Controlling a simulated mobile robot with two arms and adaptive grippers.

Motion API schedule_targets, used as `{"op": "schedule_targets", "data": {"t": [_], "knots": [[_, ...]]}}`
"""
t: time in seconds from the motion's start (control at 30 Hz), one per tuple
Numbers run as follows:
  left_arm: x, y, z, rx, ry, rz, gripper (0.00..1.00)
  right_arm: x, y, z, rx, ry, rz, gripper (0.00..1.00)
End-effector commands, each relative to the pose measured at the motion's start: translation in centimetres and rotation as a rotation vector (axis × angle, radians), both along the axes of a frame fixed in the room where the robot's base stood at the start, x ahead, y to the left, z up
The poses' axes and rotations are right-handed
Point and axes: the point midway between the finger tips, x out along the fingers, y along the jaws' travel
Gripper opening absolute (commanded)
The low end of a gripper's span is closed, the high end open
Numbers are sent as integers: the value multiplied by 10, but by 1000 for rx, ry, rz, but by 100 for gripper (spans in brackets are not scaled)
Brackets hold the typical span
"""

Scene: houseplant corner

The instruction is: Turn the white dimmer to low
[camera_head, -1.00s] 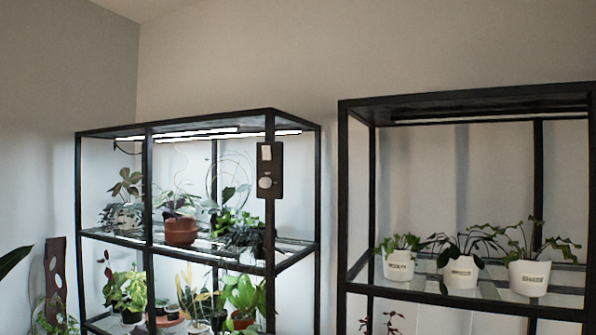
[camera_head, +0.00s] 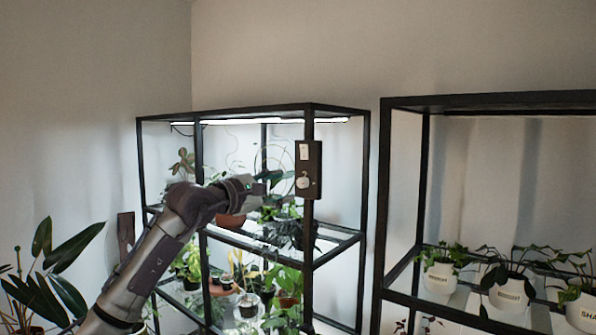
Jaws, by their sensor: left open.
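The white dimmer (camera_head: 303,182) is a round knob on the lower part of a dark control box (camera_head: 315,160). A white rocker switch (camera_head: 304,152) sits above it. The box is fixed to the front corner post of the lit left shelf. My left gripper (camera_head: 266,186) is open and a short way left of the dimmer, at about its height. It appears apart from the knob. I cannot make out the knob's setting. My right gripper is out of view.
The left shelf's black frame (camera_head: 310,112) holds several potted plants behind my arm, under a lit lamp (camera_head: 240,122). The right shelf (camera_head: 384,190) has white pots (camera_head: 440,277). A leafy plant (camera_head: 45,280) stands at the lower left. Bare wall lies above.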

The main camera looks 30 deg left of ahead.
Motion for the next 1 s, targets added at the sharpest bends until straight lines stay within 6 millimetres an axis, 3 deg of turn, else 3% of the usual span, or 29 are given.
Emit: {"op": "schedule_targets", "data": {"t": [0.03, 0.3, 0.7, 0.77, 1.0], "knots": [[11, -3, 7, -4, 2, -3, 52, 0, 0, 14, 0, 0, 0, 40], [50, -8, 3, -4, 1, -1, 52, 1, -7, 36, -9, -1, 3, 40], [59, -10, -1, 0, 0, 0, 52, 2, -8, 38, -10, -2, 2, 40], [58, -10, -1, 0, 0, 0, 45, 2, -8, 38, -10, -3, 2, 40], [58, -10, 0, -1, 0, 0, 5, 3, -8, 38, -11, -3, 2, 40]]}}
